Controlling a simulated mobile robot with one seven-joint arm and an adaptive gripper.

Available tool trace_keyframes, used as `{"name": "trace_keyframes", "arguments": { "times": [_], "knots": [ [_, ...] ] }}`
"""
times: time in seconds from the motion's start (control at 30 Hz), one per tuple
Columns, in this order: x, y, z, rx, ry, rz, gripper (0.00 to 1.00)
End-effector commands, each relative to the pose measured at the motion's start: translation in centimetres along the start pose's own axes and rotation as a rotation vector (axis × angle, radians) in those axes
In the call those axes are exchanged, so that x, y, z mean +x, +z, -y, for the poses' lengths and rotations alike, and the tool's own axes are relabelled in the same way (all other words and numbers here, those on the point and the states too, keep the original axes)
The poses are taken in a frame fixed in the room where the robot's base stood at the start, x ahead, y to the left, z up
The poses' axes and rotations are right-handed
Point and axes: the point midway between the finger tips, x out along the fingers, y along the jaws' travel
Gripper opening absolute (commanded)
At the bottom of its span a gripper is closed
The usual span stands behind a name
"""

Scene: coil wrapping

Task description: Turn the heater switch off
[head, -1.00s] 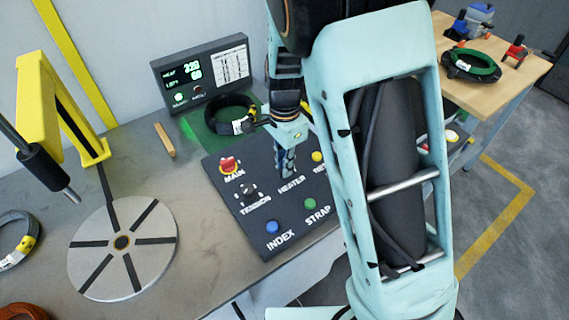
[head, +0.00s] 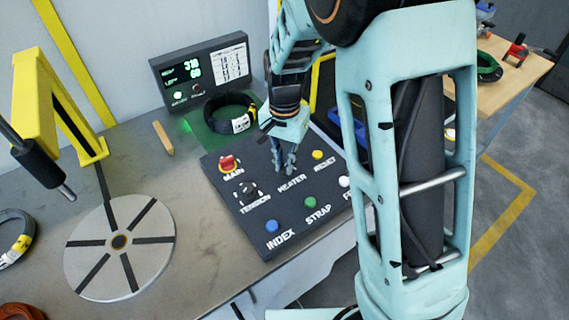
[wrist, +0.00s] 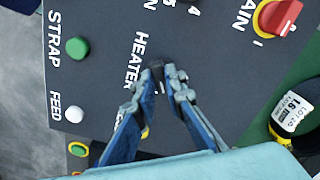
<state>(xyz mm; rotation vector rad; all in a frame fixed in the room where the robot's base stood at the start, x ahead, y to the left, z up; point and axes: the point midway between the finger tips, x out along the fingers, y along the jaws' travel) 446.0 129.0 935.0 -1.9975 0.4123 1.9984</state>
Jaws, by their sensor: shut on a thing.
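The dark control panel (head: 230,210) lies on the bench with labelled controls. The small dark heater switch (wrist: 157,68) sits beside the HEATER label in the wrist view. My gripper (wrist: 162,82) points down at the panel, its fingertips closed around the heater switch. In the head view my gripper (head: 285,168) hides the switch just above the HEATER label. Which setting the switch is in cannot be made out.
On the panel are the red MAIN knob (head: 230,163), TENSION knob (head: 246,188), yellow RESET (head: 318,155), blue INDEX (head: 272,227) and green STRAP (head: 310,202) buttons. A black labelled coil (head: 231,112) and a display box (head: 200,75) stand behind. A round turntable (head: 100,275) is at left.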

Motion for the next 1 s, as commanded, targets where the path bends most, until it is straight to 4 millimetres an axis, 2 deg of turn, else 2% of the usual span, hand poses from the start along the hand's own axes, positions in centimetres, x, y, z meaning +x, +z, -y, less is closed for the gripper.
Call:
{"name": "trace_keyframes", "arguments": {
  "times": [0.7, 1.0],
  "knots": [
    [-0.05, -0.07, 0.01, -0.671, -0.001, -0.002, 0.0],
    [-0.09, -0.07, 0.0, -0.885, 0.0, -0.002, 0.0]
  ]
}}
